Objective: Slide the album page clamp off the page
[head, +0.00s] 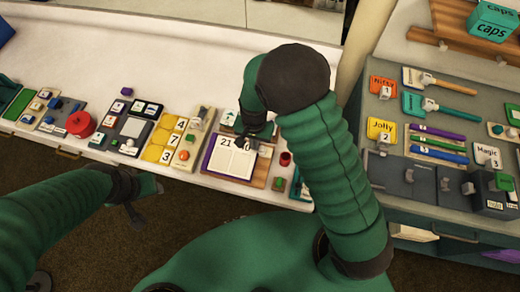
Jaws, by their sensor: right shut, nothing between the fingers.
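An open album (232,164) with white pages and a purple cover edge lies on a wooden board (262,176) near the white counter's front edge. A "21" shows on its left page. My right gripper (250,143) is shut and empty at the album's top right, over the right page's upper edge. The page clamp cannot be told apart from the dark parts there; the gripper and arm cover some of that area. My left gripper (133,211) hangs over the floor in front of the counter, away from the album; its fingers are too dark to judge.
A small red cup (285,158) is just right of the album. A grey cabinet (408,200) with tools and cards stands at right. The counter's back (140,55) is clear.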

